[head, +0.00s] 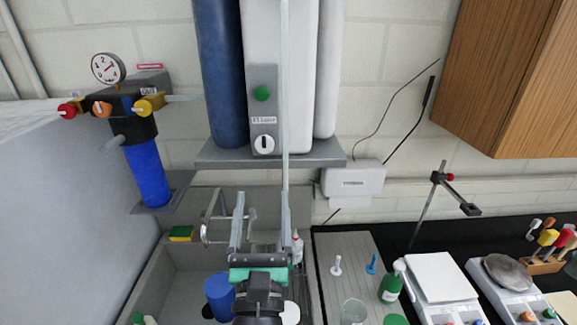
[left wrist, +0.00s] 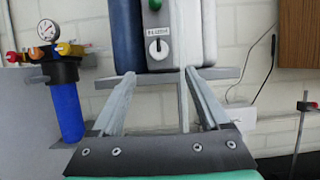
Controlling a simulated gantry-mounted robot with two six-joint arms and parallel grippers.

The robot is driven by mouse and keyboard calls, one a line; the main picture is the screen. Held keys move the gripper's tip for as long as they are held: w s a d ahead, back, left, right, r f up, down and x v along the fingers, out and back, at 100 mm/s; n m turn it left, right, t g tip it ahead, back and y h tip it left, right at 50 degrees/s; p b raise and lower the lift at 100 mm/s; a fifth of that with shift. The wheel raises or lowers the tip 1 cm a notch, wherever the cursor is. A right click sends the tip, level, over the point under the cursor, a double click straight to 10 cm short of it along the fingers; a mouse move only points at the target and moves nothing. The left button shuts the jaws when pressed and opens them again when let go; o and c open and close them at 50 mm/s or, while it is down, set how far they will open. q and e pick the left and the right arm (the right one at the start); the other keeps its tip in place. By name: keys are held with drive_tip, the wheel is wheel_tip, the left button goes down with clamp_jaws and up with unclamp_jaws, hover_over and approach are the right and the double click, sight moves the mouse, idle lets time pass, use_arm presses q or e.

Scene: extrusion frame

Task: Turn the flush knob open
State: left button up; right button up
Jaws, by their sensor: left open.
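A round white knob with a dark upright pointer (head: 263,144) sits low on a grey panel on the front of the white wall unit (head: 280,40). The small label above it is too blurred to read surely, so I cannot confirm that this is the flush knob. It also shows in the left wrist view (left wrist: 158,49), just above the space between my fingertips. My left gripper (head: 263,200) is open and empty, below the knob and apart from it. Its fingers point up toward the wall unit and show in the left wrist view (left wrist: 160,78). My right gripper is not in view.
A green button (head: 262,93) is above the knob. A grey shelf (head: 220,153) juts out below the unit, and a thin pale pipe (head: 285,100) runs beside the panel. A blue filter (head: 147,172) with coloured knobs and a gauge hangs left. A sink with a faucet lies below.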

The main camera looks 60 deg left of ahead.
sight(264, 145)
use_arm(q)
drive_tip(key=p+x, duration=0.3)
drive_tip(key=x, duration=0.8)
drive_tip(key=shift+a+r, duration=0.3)
clamp_jaws()
